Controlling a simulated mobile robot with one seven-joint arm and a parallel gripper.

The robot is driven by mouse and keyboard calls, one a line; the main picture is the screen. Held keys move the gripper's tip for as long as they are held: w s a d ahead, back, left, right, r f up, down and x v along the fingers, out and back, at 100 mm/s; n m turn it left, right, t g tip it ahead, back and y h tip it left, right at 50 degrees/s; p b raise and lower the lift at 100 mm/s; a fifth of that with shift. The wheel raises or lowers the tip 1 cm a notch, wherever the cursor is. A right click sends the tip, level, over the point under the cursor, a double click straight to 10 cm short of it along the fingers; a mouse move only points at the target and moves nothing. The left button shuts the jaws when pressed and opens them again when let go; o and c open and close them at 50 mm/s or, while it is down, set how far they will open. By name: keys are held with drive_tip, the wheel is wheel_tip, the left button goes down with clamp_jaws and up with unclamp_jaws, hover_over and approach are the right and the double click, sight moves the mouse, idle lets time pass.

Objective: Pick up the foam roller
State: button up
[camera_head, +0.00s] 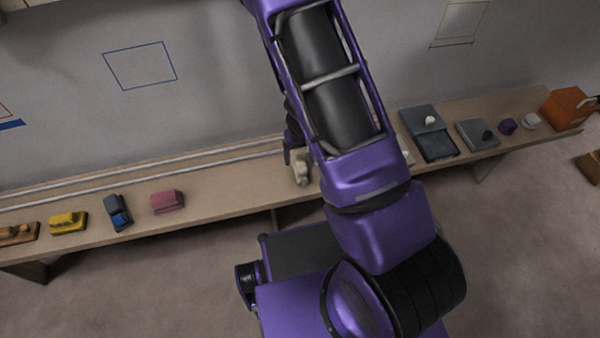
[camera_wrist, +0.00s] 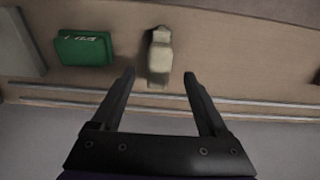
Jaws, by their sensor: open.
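A pale cream block-like object, which looks like the foam roller (camera_wrist: 160,57), lies on the long wooden bench. It also shows in the head view (camera_head: 301,170), just left of my arm and partly hidden by it. My gripper (camera_wrist: 160,76) is open, with one finger on each side of the lower end of the cream object in the wrist view. I cannot tell how far above the bench the fingertips are. Nothing is seen held. In the head view my gripper is a dark shape, mostly hidden by my arm.
A green box (camera_wrist: 84,48) lies left of the cream object in the wrist view. On the bench, a pink block (camera_head: 167,202), blue item (camera_head: 117,211) and yellow item (camera_head: 68,222) stand left; grey trays (camera_head: 428,133) and an orange box (camera_head: 566,107) stand right. Pale rails (camera_head: 140,172) run along the wall.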

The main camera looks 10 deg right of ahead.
drive_tip(key=shift+w+d+f+b, duration=0.1)
drive_tip(key=shift+w+f+b, duration=0.15)
drive_tip(key=shift+f, duration=0.95)
drive_tip(key=shift+w+a+f+b, duration=0.1)
drive_tip(key=shift+f+b, duration=0.15)
drive_tip(key=shift+f, duration=0.9)
drive_tip(key=shift+w+d+f+b, duration=0.1)
drive_tip(key=shift+w+f+b, duration=0.15)
drive_tip(key=shift+f, duration=0.95)
clamp_jaws()
